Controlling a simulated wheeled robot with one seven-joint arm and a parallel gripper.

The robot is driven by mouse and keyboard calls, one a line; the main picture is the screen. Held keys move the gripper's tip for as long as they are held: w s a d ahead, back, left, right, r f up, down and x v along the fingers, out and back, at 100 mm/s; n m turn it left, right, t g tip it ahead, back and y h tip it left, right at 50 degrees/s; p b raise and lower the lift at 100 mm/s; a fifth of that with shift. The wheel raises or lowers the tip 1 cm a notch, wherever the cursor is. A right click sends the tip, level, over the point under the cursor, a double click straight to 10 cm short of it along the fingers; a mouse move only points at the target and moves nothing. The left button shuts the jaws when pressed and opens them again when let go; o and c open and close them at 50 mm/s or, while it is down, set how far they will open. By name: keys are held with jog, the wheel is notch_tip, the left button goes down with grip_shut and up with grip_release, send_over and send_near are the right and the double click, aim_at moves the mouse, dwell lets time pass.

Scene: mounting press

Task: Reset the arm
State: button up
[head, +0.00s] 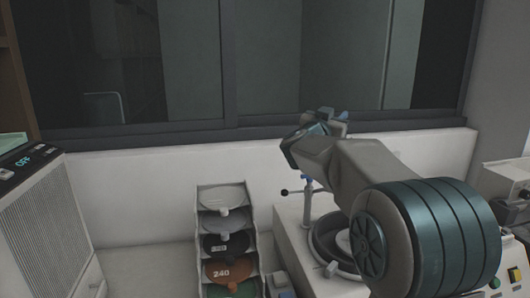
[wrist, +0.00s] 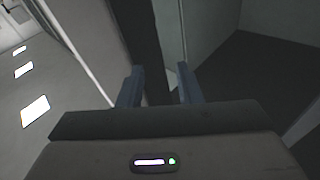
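My arm reaches from the lower right of the head view toward the window. My gripper (wrist: 157,80) shows in the wrist view with its two fingers apart and nothing between them. In the head view the wrist end is small and partly hidden behind my own arm links, in front of the window frame and above the white machine. The wrist view looks toward the window and a wall, with ceiling lights at the left, so the gripper is tilted upward and touches nothing that I can see.
A rack (head: 198,246) of several discs stands below the window. Right of it is a white machine (head: 293,240) with a round bowl, partly hidden by my arm. A grey unit (head: 40,225) with an "OFF" display stands at the left. The counter (head: 150,272) left of the rack is clear.

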jog(key=s+a+f+n+g+y, duration=0.1)
jog(key=s+a+f+n+y, duration=0.35)
jog(key=s+y, duration=0.2)
jog(key=s+a+f+n+g+y, duration=0.1)
jog(key=s+a+f+n+y, duration=0.3)
jog(key=s+f+y, duration=0.3)
jog(key=s+d+f+g, duration=0.1)
jog(key=s+f+g, duration=0.2)
jog(key=s+f, duration=0.3)
jog(key=s+d+f+g+h, duration=0.1)
jog(key=s+f+g, duration=0.3)
jog(key=s, duration=0.8)
jog(key=s+d+f+g+h, duration=0.1)
jog(key=s+f+g, duration=0.2)
jog(key=s+f, duration=0.4)
jog(key=shift+s+d+f+g, duration=0.3)
jog(key=shift+s+d, duration=0.05)
jog(key=shift+s, duration=0.85)
